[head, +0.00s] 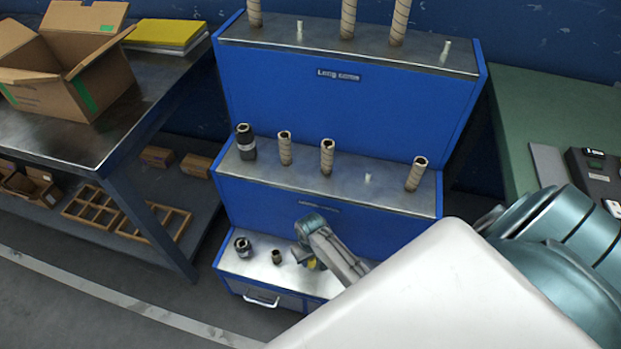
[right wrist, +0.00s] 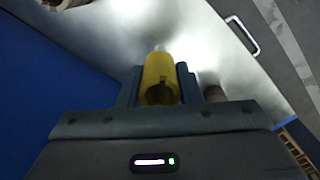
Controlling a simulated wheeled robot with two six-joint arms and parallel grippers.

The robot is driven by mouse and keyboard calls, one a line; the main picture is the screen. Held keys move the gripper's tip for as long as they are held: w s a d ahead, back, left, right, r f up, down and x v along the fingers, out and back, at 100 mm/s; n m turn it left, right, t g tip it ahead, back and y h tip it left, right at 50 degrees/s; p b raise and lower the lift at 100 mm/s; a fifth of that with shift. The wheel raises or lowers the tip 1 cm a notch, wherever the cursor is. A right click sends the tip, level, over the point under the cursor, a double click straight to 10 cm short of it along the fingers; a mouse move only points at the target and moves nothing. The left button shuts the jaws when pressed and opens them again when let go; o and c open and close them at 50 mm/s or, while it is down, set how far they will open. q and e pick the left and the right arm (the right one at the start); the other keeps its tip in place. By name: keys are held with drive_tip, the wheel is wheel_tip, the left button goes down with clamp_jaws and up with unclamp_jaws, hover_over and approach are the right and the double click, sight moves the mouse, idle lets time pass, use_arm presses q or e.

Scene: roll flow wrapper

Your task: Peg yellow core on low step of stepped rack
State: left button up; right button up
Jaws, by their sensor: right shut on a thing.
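The stepped rack (head: 325,88) is blue with metal-topped steps. Its low step (head: 264,266) is at the bottom, and it also shows as the bright metal surface in the right wrist view (right wrist: 215,50). My right gripper (head: 311,262) is over the low step, right of a short brown core (head: 276,257). It is shut on the yellow core (right wrist: 160,78), which shows as a small yellow patch in the head view (head: 312,264). Whether the core is on a peg or above the step I cannot tell; its far end is hard to see. My left gripper is not in view.
A dark roll (head: 242,247) stands at the low step's left end. The middle step holds another dark roll (head: 245,141), several brown cores and a bare peg (head: 368,178). A metal table with a cardboard box (head: 68,62) stands left, a green table (head: 560,110) right.

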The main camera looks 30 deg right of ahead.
drive_tip(key=shift+f, duration=0.4)
drive_tip(key=shift+f, duration=0.25)
idle(0.6)
drive_tip(key=shift+f, duration=0.4)
drive_tip(key=shift+f, duration=0.25)
drive_tip(key=shift+f+b, duration=0.6)
drive_tip(key=shift+f, duration=0.1)
drive_tip(key=shift+f, duration=0.1)
drive_tip(key=shift+f, duration=0.1)
idle(0.9)
